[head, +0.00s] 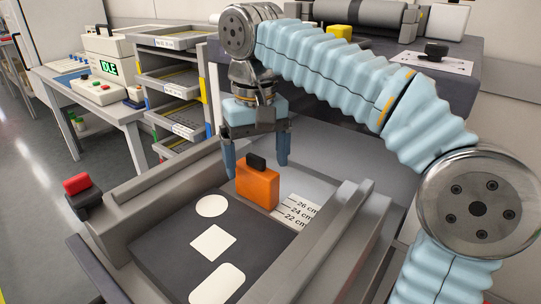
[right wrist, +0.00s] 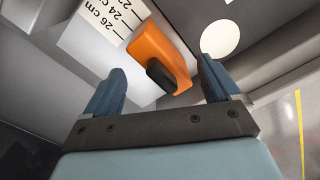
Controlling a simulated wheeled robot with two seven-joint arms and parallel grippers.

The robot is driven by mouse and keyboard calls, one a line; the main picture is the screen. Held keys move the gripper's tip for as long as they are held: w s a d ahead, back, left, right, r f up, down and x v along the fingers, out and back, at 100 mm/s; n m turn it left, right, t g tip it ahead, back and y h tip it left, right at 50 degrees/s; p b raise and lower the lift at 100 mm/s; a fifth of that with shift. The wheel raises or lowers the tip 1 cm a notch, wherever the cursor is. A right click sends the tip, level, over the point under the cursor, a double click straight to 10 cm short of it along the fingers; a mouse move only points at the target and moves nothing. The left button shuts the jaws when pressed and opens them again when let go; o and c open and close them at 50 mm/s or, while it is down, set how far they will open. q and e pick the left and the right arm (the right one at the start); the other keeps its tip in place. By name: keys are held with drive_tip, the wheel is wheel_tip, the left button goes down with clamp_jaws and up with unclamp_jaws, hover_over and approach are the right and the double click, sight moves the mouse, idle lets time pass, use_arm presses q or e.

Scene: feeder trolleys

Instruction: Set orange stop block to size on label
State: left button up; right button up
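The orange stop block (head: 258,186) with a black knob on top stands in the grey tray (head: 155,200), at the far edge of a dark plate. A white size label (head: 299,210) reading 26, 24 and 22 cm lies to its right. My right gripper (head: 256,170) is open above and behind the block, its two blue fingers apart. In the right wrist view, the block (right wrist: 160,57) and its knob show between and beyond the open fingers (right wrist: 160,85), with the label (right wrist: 100,22) to the left. Neither finger appears to touch the block. My left gripper is not in view.
The dark plate (head: 165,240) carries white shapes: a circle, a diamond and a rounded rectangle. Raised grey rails (head: 340,225) flank the tray. A red-topped part (head: 78,185) sits at the left corner. A shelf rack (head: 178,100) and a side table (head: 90,108) stand behind.

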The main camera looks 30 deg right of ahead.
idle(0.4)
wheel_tip(320, 180, up, 3)
drive_tip(key=p, duration=0.3)
drive_tip(key=shift+r, duration=1.5)
